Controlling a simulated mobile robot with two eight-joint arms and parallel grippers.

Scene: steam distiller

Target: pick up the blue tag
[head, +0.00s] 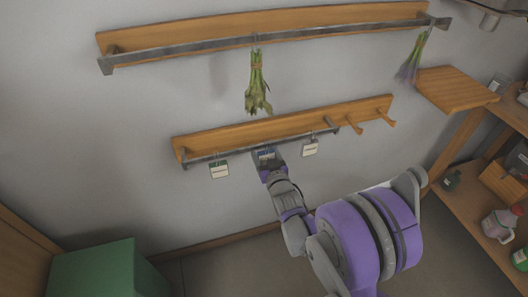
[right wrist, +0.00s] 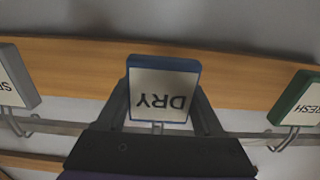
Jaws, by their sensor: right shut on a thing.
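The blue tag (right wrist: 164,63) has a blue rim and a white face reading DRY, upside down in the right wrist view. My right gripper (right wrist: 162,97) has one finger on each side of it and is shut on it. A metal hook (right wrist: 157,127) shows just below the tag in that view; I cannot tell whether the tag still hangs on it. In the head view my right gripper (head: 266,159) is at the lower wall rail, largely covering the blue tag (head: 266,153). My left gripper is not in view.
A green-rimmed tag (head: 219,170) hangs left of my gripper and a grey-rimmed tag (head: 310,148) right of it, both close. A dried bunch (head: 257,85) hangs above from the upper rail (head: 190,47). A green box (head: 92,268) stands lower left; shelves are at right.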

